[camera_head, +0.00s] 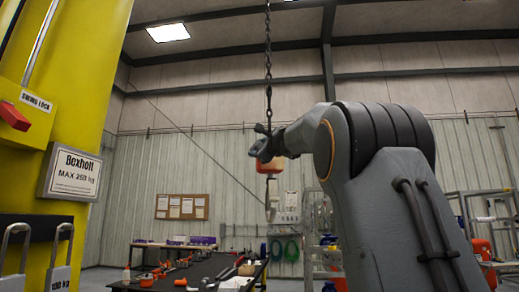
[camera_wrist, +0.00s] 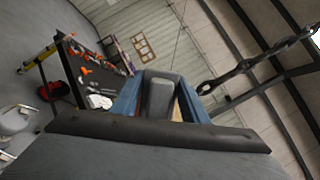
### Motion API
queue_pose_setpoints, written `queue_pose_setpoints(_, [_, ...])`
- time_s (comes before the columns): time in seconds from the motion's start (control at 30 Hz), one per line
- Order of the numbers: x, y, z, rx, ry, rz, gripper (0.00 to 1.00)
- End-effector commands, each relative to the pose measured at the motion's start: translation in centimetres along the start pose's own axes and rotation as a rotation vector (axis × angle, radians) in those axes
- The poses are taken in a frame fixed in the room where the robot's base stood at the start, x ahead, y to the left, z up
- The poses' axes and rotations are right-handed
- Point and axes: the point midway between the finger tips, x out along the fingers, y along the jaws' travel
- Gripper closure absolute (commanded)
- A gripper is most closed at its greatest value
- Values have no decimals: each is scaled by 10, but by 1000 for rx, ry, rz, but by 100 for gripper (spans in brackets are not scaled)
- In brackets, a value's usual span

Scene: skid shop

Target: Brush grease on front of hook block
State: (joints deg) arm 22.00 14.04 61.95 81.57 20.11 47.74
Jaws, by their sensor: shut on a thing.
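The hook block hangs from a dark chain (camera_head: 267,70) in the middle of the head view. Its orange body (camera_head: 270,167) is partly covered by my gripper (camera_head: 259,148), and its pale hook (camera_head: 271,202) hangs below. My gripper is level with the top of the block and overlaps it in the picture; I cannot tell whether they touch. In the wrist view my gripper (camera_wrist: 160,98) is shut on a mostly hidden thing with a small tan part (camera_wrist: 177,114), apparently the brush. Its bristles are not visible, nor can I make out grease on the block.
A yellow column (camera_head: 108,60) with a Bexholt load sign (camera_head: 75,173) and a red lever (camera_head: 13,116) stands close at left. A dark table (camera_head: 210,268) with orange items is below and behind the hook. Metal shelving (camera_head: 480,205) stands at right.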

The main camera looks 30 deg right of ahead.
Motion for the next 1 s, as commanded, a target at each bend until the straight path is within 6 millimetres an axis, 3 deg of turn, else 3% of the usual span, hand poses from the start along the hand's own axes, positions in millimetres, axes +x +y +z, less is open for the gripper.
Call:
queue_pose_setpoints(0.3, [1, -12, 7, 0, 0, -1, 78])
queue_pose_setpoints(1.0, [-6, -32, -21, 0, 1, -1, 78])
